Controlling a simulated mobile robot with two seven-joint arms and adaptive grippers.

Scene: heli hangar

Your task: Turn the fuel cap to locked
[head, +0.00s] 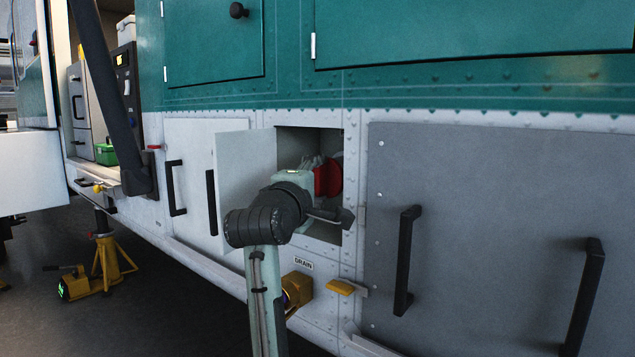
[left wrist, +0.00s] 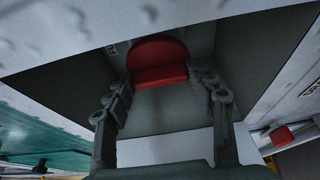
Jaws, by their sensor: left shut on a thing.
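The red fuel cap (head: 329,178) sits inside an open square recess in the side of the helicopter. In the left wrist view the cap (left wrist: 157,50) shows as a round red disc with a raised red grip bar across it. My left gripper (head: 314,165) reaches into the recess. Its two fingers (left wrist: 161,80) stand on either side of the bar and are shut on it. My wrist and the fingers hide part of the cap in the head view. No lock marking is readable. My right gripper is in neither view.
The recess's white door (head: 246,180) stands open at its left. Below are a DRAIN label (head: 303,263) and a yellow handle (head: 341,287). A grey panel (head: 490,230) with black handles lies right. A yellow jack (head: 105,262) stands at left.

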